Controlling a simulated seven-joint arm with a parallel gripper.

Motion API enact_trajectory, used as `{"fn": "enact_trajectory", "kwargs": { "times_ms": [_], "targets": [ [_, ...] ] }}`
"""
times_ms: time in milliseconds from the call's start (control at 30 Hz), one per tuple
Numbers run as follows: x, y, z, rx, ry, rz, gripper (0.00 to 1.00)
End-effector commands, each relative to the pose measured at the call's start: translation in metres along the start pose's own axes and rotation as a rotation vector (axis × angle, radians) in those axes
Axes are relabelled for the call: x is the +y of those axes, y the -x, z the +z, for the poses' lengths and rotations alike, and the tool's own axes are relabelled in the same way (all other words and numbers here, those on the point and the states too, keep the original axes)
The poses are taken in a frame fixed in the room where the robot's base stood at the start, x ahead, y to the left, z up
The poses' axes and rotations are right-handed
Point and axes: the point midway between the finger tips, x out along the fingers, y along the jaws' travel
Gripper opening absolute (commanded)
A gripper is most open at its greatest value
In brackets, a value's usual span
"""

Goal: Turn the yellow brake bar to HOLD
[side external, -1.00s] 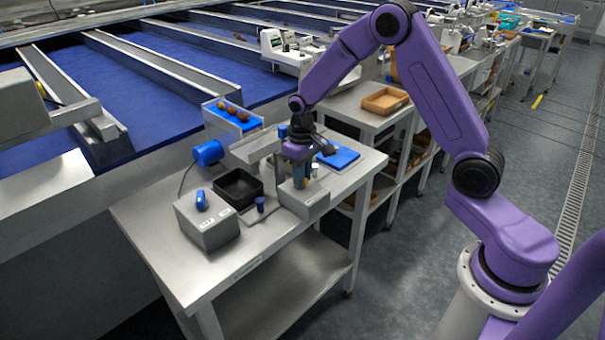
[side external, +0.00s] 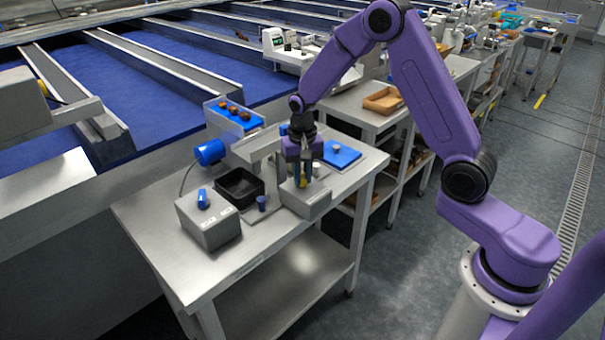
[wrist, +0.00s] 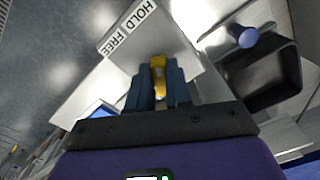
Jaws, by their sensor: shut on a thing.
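The yellow brake bar (wrist: 158,76) stands out from a light grey box (wrist: 185,50), which also shows in the side view (side external: 308,203). My gripper (wrist: 158,88) is shut on the bar, with one blue finger on each side of it. In the side view my gripper (side external: 302,183) points down at the top of the box, and the fingers hide most of the bar. A label on the box reads HOLD (wrist: 138,18) and FREE (wrist: 116,43). I cannot tell which word the bar lines up with.
A black tray (side external: 239,187) and a small blue knob (side external: 261,203) sit left of the box. A grey box with a blue switch (side external: 203,199) stands further left. A blue mat (side external: 342,155) lies behind, to the right. The table's front is clear.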

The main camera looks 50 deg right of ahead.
Motion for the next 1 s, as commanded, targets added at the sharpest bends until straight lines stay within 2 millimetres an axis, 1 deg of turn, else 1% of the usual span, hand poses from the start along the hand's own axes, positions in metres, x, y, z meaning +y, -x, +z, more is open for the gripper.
{"fn": "enact_trajectory", "kwargs": {
  "times_ms": [433,467,500,533,867,1000],
  "targets": [
    [-0.001,0.002,-0.001,0.004,-0.013,-0.003,0.00],
    [-0.001,0.002,-0.001,0.004,-0.013,-0.003,0.22],
    [-0.001,0.002,-0.001,0.004,-0.013,-0.003,0.35],
    [-0.001,0.002,-0.001,0.004,-0.012,-0.003,0.45],
    [0.000,0.002,-0.001,0.002,-0.011,-0.001,0.45],
    [-0.001,0.013,-0.001,0.004,-0.010,-0.003,0.45]
  ]
}}
